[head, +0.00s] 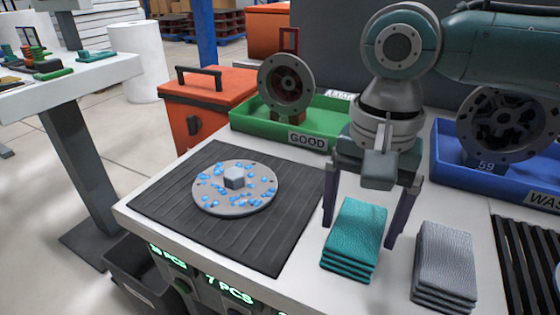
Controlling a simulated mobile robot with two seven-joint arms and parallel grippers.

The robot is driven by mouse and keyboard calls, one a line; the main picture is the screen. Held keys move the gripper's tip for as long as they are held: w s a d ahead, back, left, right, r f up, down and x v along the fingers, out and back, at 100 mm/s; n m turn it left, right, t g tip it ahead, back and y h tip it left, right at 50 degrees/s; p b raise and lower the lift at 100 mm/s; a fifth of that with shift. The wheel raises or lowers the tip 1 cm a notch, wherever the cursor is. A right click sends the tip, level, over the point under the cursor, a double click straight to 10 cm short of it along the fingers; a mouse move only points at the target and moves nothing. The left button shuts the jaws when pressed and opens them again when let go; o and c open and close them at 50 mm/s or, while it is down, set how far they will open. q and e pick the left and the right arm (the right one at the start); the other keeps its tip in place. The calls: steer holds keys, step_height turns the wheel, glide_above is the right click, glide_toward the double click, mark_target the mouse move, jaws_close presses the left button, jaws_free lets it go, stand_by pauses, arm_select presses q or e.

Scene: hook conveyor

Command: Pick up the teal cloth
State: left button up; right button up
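The teal cloth (354,236) is a folded, textured stack lying on the white table at the front, right of the dark mat. My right gripper (359,233) points down above it. Its two dark fingers are spread wide, one at the left of the cloth's far part and one at its right side. The gripper looks open and empty. I cannot tell whether the fingers touch the cloth. My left gripper is not in view.
A folded grey cloth (444,266) lies close on the right. A round plate (264,203) with blue bits and a grey hexagonal block (234,177) sits on the dark mat (180,205). The green GOOD tray (255,124) and blue tray (452,170) stand behind.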

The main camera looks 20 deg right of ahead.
mark_target(358, 227)
steer(key=c, duration=0.9)
steer(key=shift+c, duration=0.2)
step_height(358, 227, up, 20)
steer(key=p, duration=0.5)
